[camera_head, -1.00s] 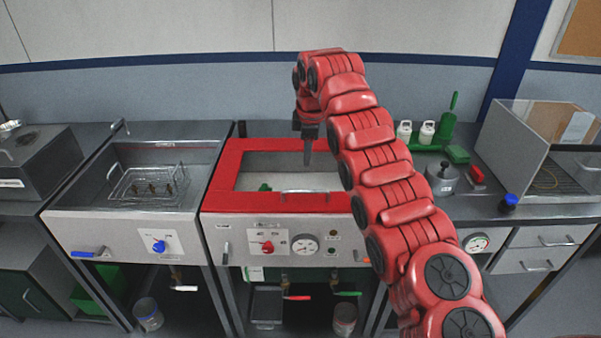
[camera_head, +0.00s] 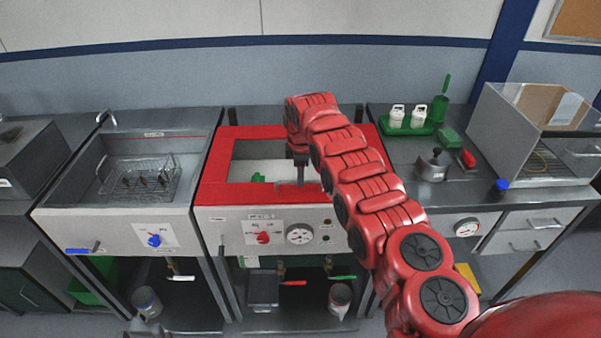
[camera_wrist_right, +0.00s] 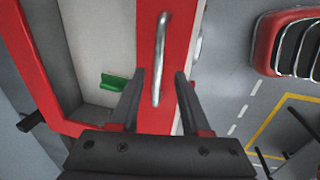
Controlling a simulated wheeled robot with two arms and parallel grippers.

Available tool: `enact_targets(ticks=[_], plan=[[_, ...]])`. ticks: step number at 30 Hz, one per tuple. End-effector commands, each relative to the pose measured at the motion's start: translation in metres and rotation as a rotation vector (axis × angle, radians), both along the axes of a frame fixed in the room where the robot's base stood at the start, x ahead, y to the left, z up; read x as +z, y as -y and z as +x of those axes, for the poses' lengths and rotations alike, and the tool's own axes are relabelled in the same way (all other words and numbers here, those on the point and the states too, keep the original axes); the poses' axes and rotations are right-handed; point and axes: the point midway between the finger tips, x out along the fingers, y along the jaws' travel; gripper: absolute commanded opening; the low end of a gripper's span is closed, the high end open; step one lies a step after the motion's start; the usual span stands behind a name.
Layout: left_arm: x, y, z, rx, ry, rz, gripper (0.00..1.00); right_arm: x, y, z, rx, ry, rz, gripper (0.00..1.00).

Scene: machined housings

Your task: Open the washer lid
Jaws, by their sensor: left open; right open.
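The washer lid (camera_head: 218,170) is a red frame around a window, lying shut on the white-fronted washer in the middle of the bench. Its metal bar handle (camera_wrist_right: 161,50) is at the lid's front edge. My right gripper (camera_head: 300,182) points down at the front of the lid. In the right wrist view my right gripper (camera_wrist_right: 159,75) is open, with one finger on each side of the handle and gaps between. The head view partly hides the handle behind the gripper and arm. My left gripper is not in view.
A sink with a wire basket (camera_head: 140,178) stands left of the washer. To the right are a green tray of white bottles (camera_head: 397,116), a metal pot (camera_head: 434,166) and an open-fronted hood (camera_head: 510,135). A knob (camera_head: 263,238) and gauge (camera_head: 300,233) sit on the washer front.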

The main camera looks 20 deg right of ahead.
Motion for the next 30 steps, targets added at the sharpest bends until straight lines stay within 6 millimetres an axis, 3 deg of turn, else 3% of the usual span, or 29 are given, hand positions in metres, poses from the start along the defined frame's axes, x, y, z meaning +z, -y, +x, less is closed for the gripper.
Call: enact_targets(ticks=[7, 20, 27, 30], plan=[[-0.005, 0.000, 0.000, 0.000, -0.001, 0.000, 0.50, -0.019, 0.000, 0.005, 0.000, 0.004, 0.000, 0.47], [-0.005, 0.000, 0.000, 0.000, -0.001, 0.000, 0.50, -0.023, 0.002, 0.005, 0.000, 0.005, -0.002, 0.47], [-0.005, 0.000, 0.000, 0.000, -0.001, 0.000, 0.50, -0.023, 0.002, 0.005, 0.000, 0.004, -0.002, 0.04], [-0.005, 0.000, 0.000, 0.000, -0.001, 0.000, 0.50, -0.023, 0.002, 0.005, -0.001, 0.004, -0.002, 0.00]])
